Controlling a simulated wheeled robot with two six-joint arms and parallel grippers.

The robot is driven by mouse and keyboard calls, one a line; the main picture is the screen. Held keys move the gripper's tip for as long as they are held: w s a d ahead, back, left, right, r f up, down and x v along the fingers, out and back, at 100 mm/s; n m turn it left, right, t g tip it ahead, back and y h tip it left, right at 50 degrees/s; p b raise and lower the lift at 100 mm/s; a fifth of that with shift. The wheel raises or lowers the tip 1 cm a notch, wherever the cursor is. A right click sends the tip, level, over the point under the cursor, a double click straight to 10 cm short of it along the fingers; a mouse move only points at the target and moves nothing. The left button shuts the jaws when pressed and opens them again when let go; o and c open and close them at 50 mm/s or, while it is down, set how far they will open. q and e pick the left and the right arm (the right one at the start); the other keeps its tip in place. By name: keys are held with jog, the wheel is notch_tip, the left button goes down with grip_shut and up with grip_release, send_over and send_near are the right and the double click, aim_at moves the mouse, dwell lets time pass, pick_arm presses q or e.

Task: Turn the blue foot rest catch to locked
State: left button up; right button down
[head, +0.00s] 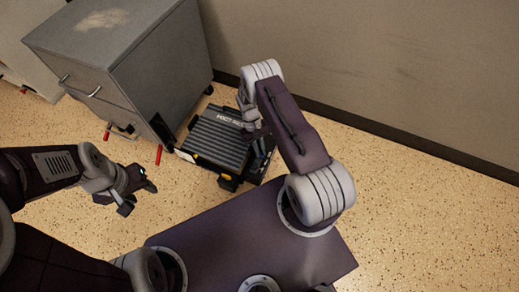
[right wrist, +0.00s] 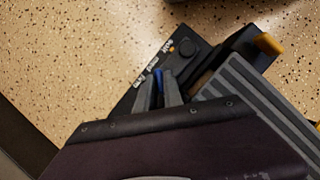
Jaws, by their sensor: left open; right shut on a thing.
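The foot rest (head: 213,141), with a dark ribbed top on a black base, stands on the floor beside a grey cabinet. In the right wrist view its ribbed top (right wrist: 262,108) shows at right. The blue catch (right wrist: 158,77) shows as a small blue piece between the fingers of my right gripper (right wrist: 163,92), which is shut on it. White lettering runs beside the catch, too small to read surely; I cannot tell its setting. In the head view my right arm hides the catch. My left gripper (head: 139,197) is open and empty, left of the foot rest.
The grey cabinet (head: 125,58) stands at the back left, with red parts low on its front. The wall (head: 400,75) and dark skirting run behind the foot rest. Speckled floor is free at right.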

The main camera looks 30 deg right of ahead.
jog(key=m+y+p, duration=0.1)
jog(key=m, duration=0.1)
jog(key=m+y, duration=0.1)
jog(key=m, duration=0.2)
jog(key=shift+d+r+m+t+p, duration=0.1)
jog(key=shift+d+m+t+p, duration=0.05)
jog(key=shift+m+t+p, duration=0.2)
jog(key=shift+s+d+m+t+y+p, duration=0.1)
jog(key=shift+m+t+y+p, duration=0.3)
jog(key=shift+m, duration=0.75)
jog(key=shift+m+t+y+p, duration=0.15)
jog(key=shift+m+y+p, duration=0.35)
jog(key=shift+m, duration=0.6)
jog(key=c, duration=1.5)
grip_release()
